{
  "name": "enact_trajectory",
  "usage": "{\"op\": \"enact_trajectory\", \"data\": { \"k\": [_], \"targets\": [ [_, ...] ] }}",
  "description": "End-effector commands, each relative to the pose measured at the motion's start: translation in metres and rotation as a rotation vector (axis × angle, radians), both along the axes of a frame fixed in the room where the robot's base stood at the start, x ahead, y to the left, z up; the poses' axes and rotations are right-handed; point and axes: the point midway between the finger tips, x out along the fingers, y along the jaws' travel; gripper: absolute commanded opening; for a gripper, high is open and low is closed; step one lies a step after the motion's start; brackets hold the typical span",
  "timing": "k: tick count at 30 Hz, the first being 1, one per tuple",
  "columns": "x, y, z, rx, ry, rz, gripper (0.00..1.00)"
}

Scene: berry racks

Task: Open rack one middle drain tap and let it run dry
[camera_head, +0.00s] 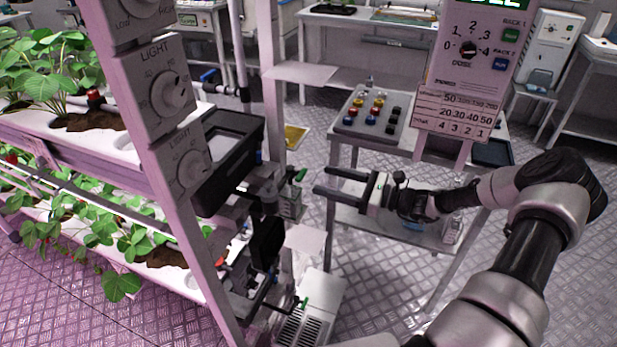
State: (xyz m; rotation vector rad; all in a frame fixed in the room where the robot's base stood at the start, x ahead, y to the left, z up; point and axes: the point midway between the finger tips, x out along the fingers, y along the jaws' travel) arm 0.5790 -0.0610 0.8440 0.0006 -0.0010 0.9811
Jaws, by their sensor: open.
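A strawberry rack (218,275) stands at the left, with plants in white troughs on two visible levels. A small green-handled tap (300,175) shows at the rack's right end, beside a black tank (250,135). A second green-handled tap (301,303) shows lower down, above a white slotted box. I cannot tell from labels which tap is the middle one, or whether water runs. My gripper (322,180) is open and empty, fingers pointing left, just right of the upper tap in the picture. I see a gap between them; the difference in depth is unclear.
Light dials (170,95) sit on the rack's post. A wheeled cart (345,145) with a tray of coloured knobs (370,110) stands behind my gripper. A dosing panel (470,60) is at upper right. Patterned floor shows between rack and cart.

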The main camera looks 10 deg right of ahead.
Motion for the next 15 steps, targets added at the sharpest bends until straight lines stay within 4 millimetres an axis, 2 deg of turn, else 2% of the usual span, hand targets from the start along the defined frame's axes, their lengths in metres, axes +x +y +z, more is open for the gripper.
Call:
{"op": "enact_trajectory", "data": {
  "k": [1, 6, 15],
  "targets": [
    [0.006, 0.011, -0.001, 0.001, 0.002, 0.003, 0.62],
    [0.023, 0.035, -0.001, 0.001, 0.001, 0.002, 0.62],
    [0.035, 0.053, -0.001, -0.001, 0.001, 0.000, 0.62]
  ]
}}
